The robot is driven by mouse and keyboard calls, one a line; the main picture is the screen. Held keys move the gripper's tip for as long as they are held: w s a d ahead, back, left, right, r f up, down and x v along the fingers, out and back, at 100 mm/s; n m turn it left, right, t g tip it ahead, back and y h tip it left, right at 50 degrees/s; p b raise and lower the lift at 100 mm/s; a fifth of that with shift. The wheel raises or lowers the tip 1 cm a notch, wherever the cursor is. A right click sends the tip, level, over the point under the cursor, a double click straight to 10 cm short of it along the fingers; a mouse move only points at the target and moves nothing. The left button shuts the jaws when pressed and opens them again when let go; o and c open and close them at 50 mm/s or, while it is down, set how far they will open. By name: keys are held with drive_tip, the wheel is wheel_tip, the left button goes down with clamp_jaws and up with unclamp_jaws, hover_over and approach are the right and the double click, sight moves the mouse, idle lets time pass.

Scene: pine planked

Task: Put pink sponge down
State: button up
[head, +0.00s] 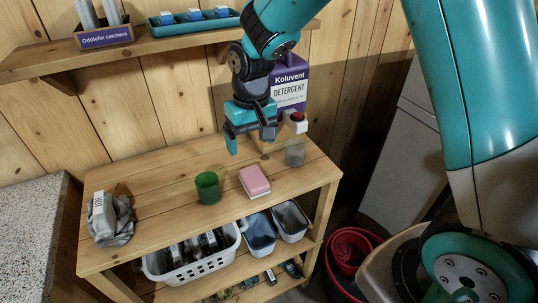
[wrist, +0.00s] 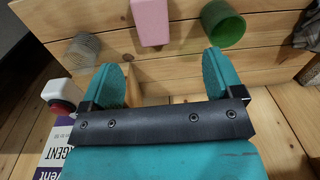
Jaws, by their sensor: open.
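The pink sponge (head: 254,180) lies on the wooden table's top (head: 150,180), near its front right edge. A thin white layer or object shows under its front edge. In the wrist view the pink sponge (wrist: 151,22) is beyond the fingertips, near the top edge of the picture. My gripper (head: 250,136) is above the back of the table, behind and above the sponge, apart from it. In the wrist view my gripper (wrist: 170,75) has its two teal fingers spread with nothing between them.
A green cup (head: 207,187) stands left of the sponge, and a clear container (head: 295,152) right of it. A purple detergent box (head: 291,85) stands behind. A grey crumpled bundle (head: 118,222) lies at the left. A shelf (head: 150,45) hangs above. Bins sit below the tabletop.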

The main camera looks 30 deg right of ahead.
drive_tip(key=s+a+r+n+y, duration=0.1)
drive_tip(key=s+a+r+n, duration=0.1)
drive_tip(key=s+r, duration=0.4)
drive_tip(key=s+a+r+n+y, duration=0.2)
drive_tip(key=s+r+n, duration=0.2)
drive_tip(key=s, duration=1.3)
wheel_tip(320, 180, up, 2)
drive_tip(key=shift+y, duration=0.3)
drive_tip(key=shift+d, duration=0.1)
